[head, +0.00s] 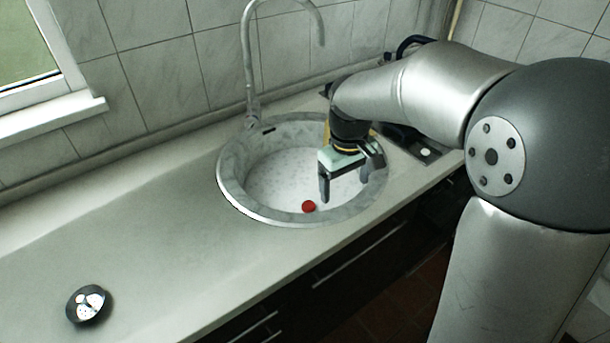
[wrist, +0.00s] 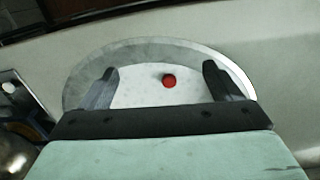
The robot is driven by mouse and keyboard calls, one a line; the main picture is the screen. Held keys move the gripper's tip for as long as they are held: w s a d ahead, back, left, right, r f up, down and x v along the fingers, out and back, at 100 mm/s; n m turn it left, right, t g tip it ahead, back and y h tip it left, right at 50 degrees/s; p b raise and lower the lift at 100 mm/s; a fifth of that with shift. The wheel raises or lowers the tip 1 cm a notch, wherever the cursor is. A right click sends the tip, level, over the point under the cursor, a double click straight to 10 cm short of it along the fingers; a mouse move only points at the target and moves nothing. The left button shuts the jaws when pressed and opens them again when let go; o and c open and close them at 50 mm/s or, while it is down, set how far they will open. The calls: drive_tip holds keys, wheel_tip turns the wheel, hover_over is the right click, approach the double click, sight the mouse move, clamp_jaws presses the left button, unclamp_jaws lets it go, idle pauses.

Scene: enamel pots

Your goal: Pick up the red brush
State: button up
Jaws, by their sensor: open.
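A small round red thing (head: 309,206), which I take to be the red brush, lies in the round sink (head: 232,187) near its front rim. Only its red round shape shows; no handle or bristles can be made out. My gripper (head: 345,188) is over the sink, pointing down, open and empty, to the right of the red thing in the head view. In the wrist view the red thing (wrist: 169,81) appears between my two fingers (wrist: 160,80), nearer the right one. I cannot tell the height between them.
A tall curved tap (head: 250,60) stands behind the sink against the tiled wall. A dark round object with a shiny top (head: 88,304) sits on the counter at front left. The counter (head: 150,235) between is clear. A dark hob (head: 405,140) lies right of the sink.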

sight(308, 204)
drive_tip(key=w+a+f+n+b, duration=0.1)
drive_tip(key=w+a+f+n, duration=0.1)
drive_tip(key=w+a+f, duration=0.3)
drive_tip(key=w+a+f+n, duration=0.2)
drive_tip(key=w+a, duration=0.1)
drive_tip(key=w, duration=0.3)
drive_tip(key=f, duration=1)
drive_tip(key=shift+w+a+f+p, duration=0.2)
drive_tip(key=shift+w+f+p, duration=0.05)
drive_tip(key=shift+f+p, duration=0.1)
drive_tip(key=shift+w+d+f+p, duration=0.1)
drive_tip(key=shift+f+p, duration=0.3)
drive_tip(key=shift+f, duration=2.7)
drive_tip(key=c, duration=1.1)
